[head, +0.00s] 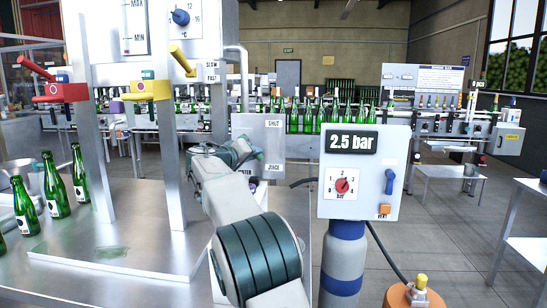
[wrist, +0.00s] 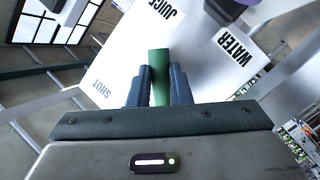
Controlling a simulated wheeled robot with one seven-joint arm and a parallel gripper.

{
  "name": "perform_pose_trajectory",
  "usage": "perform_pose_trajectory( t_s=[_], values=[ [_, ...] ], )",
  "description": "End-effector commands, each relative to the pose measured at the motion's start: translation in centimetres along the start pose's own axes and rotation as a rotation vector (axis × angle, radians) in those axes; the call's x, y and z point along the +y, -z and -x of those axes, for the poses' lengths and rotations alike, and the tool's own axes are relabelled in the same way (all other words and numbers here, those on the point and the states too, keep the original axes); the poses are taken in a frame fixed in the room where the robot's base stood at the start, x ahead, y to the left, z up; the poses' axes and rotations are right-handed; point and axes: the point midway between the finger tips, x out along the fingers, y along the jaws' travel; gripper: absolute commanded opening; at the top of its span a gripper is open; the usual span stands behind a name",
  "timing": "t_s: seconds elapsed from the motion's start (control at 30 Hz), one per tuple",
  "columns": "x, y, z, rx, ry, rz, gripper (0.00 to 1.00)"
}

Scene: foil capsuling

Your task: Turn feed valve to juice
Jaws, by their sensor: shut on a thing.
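The feed valve panel (head: 246,124) is a pale plate in the middle of the head view, with SHUT at its upper right, JUICE at its lower right and WATER at its lower left. It also fills the upper middle of the wrist view (wrist: 204,72). My gripper (head: 255,154) is at the panel. In the wrist view my gripper (wrist: 160,75) has its two dark fingers shut on the green valve handle (wrist: 159,60). The fingers and arm hide much of the handle and its pivot, so I cannot tell which label it points to.
A 2.5 bar gauge box (head: 390,150) on a blue-banded post stands right of my arm. Green bottles (head: 57,190) stand on the left bench. Red (head: 62,92) and yellow (head: 150,90) lever units are on posts at left. A bottle conveyor runs behind.

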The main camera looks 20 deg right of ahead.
Motion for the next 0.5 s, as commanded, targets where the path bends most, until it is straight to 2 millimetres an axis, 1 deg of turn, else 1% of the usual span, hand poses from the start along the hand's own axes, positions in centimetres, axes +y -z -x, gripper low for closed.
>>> perform_pose_trajectory(
  t_s=[0.03,0.13,0.5],
  values=[
    [-0.49,0.02,0.32,-0.001,0.008,-0.005,0.0],
    [-0.8,0.27,0.69,0.001,0.017,-0.015,0.0],
    [-0.9,0.34,0.77,0.001,0.02,-0.018,0.0]
  ],
)
